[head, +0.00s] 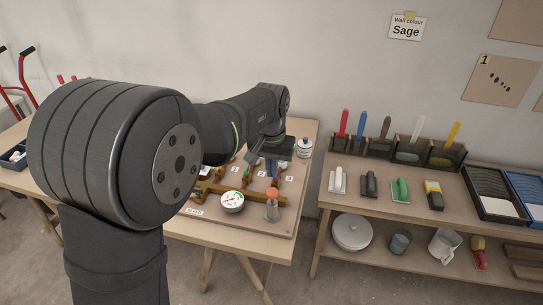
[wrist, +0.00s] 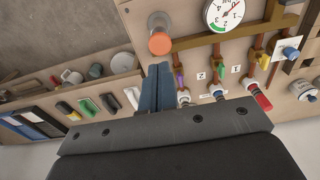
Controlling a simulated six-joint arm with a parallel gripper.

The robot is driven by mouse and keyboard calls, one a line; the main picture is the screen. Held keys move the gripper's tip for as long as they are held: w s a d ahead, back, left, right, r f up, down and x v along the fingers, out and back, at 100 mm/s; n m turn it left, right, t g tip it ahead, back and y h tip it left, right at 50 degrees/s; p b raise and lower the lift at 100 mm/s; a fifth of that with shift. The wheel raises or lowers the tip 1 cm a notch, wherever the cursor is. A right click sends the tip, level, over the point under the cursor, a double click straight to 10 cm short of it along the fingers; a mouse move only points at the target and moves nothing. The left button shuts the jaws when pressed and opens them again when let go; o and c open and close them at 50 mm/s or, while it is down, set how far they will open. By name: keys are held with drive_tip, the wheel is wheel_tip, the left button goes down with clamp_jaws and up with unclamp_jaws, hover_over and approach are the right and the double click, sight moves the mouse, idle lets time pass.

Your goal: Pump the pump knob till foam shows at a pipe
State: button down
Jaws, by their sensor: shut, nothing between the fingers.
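The orange pump knob (head: 272,192) tops a clear cylinder on the pipe board (head: 283,221). In the wrist view the knob (wrist: 160,43) lies just past my fingertips. My gripper (head: 271,172) points down over the board, its blue fingers (wrist: 157,66) shut together and empty. It looks apart from the knob; the exact gap is unclear. A round white gauge (head: 232,201) sits left of the pump. Copper pipes with coloured valve handles (wrist: 221,82) and numbered labels run beside it. Some pipe ends are hidden by my gripper. I see no foam at the visible ends.
A white jar (head: 304,147) stands at the board's back right corner. A shelf (head: 320,177) with trowels, brushes and trays stands to the right. My own arm covers the left part of the board. The board's right front corner is clear.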

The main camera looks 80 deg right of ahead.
sight(272, 193)
wheel_tip(272, 193, down, 6)
drive_tip(key=shift+d+f, duration=0.15)
drive_tip(key=shift+f, duration=0.1)
drive_tip(key=shift+f, duration=1.55)
wheel_tip(272, 193, up, 14)
drive_tip(key=shift+a+r, duration=0.2)
drive_tip(key=shift+a, duration=0.15)
drive_tip(key=shift+w, duration=0.1)
